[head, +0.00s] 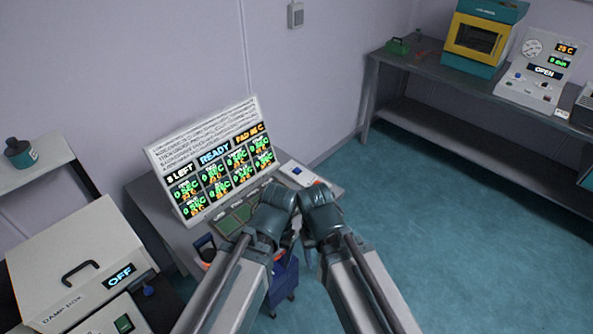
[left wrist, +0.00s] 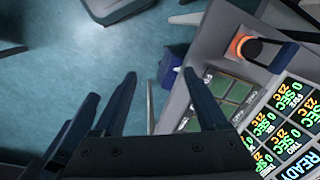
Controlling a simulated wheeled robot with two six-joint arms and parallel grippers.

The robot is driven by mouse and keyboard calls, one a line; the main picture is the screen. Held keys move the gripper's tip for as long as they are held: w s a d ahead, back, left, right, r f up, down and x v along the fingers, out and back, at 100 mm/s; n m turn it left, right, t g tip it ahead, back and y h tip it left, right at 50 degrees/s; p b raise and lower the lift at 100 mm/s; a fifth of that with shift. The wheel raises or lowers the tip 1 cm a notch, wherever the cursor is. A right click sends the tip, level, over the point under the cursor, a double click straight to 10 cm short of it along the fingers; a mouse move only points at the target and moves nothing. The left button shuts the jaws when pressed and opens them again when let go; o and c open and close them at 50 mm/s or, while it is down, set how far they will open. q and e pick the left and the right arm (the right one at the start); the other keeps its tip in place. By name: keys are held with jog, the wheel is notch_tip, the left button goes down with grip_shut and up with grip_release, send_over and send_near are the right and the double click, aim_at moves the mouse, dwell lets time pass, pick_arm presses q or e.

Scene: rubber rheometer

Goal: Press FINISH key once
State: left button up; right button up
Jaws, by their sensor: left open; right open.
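A rheometer console with a lit panel (head: 213,160) stands on the bench at centre left. Its panel reads READY, "8 LEFT" and a pad temperature, above rows of green and orange SEC readouts. It also shows at the right of the left wrist view (left wrist: 290,125). I cannot make out a key marked FINISH. My left gripper (left wrist: 163,80) is open and empty beside the bench edge, near the green pads (left wrist: 222,92). In the head view my wrists hide most of both grippers. My right gripper (head: 308,248) is open beside the left one, over the bench's front.
A white box (head: 305,173) with small controls sits right of the panel. An orange-ringed dark knob (left wrist: 243,47) is near the pads. A damp box (head: 75,262) reading OFF stands at left. A long bench (head: 450,88) with instruments is at back right. Open floor lies between.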

pick_arm(q)
grip_shut()
dwell(1.4)
